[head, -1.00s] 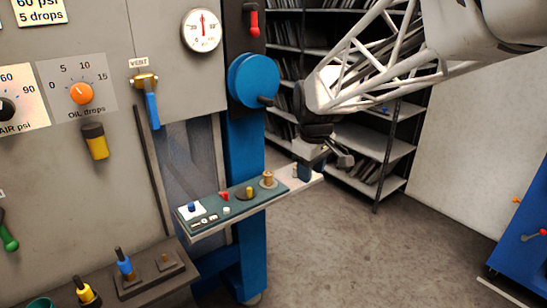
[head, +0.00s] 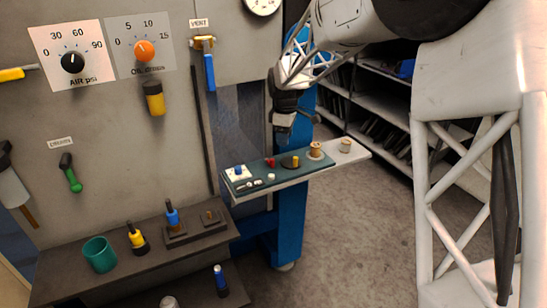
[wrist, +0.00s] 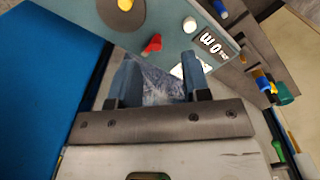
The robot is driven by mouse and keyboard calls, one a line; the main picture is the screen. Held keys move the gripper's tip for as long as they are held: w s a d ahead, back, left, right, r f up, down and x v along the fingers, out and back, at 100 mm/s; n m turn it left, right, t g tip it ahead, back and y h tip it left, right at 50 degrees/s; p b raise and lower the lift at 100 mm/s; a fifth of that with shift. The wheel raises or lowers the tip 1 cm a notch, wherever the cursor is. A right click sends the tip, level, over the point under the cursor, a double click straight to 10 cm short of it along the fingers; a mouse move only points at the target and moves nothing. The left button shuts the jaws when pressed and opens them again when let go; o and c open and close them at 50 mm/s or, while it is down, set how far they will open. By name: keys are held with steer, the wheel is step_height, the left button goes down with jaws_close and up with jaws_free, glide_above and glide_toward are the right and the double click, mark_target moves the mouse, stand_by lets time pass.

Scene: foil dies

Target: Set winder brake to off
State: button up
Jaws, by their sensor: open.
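My gripper (head: 283,132) is open and empty, above the back edge of a shelf that sticks out from the machine. Its two fingers (wrist: 160,78) show apart in the wrist view, with a small red part (wrist: 152,44) just beyond them. The red part also shows on the shelf's teal mat in the head view (head: 270,162). Beside it are a white button (wrist: 190,25) and a dark plate with white marks (wrist: 212,45), too small to read surely. No part is legibly labelled as the winder brake, so I cannot tell which it is.
The shelf (head: 360,156) also holds a yellow knob (head: 294,161), a blue knob (head: 239,170) and a brass spool (head: 315,149). A blue-handled VENT valve (head: 209,70) hangs left of my gripper. A lower bench (head: 75,275) carries a green cup (head: 100,254).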

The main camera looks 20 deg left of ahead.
steer(key=n, duration=0.1)
glide_above(272, 159)
step_height(272, 159, down, 3)
steer(key=shift+r, duration=0.1)
steer(key=shift+s+f, duration=0.1)
steer(key=shift+f, duration=0.1)
steer(key=shift+f, duration=3.75)
steer(key=shift+c, duration=0.2)
jaws_close()
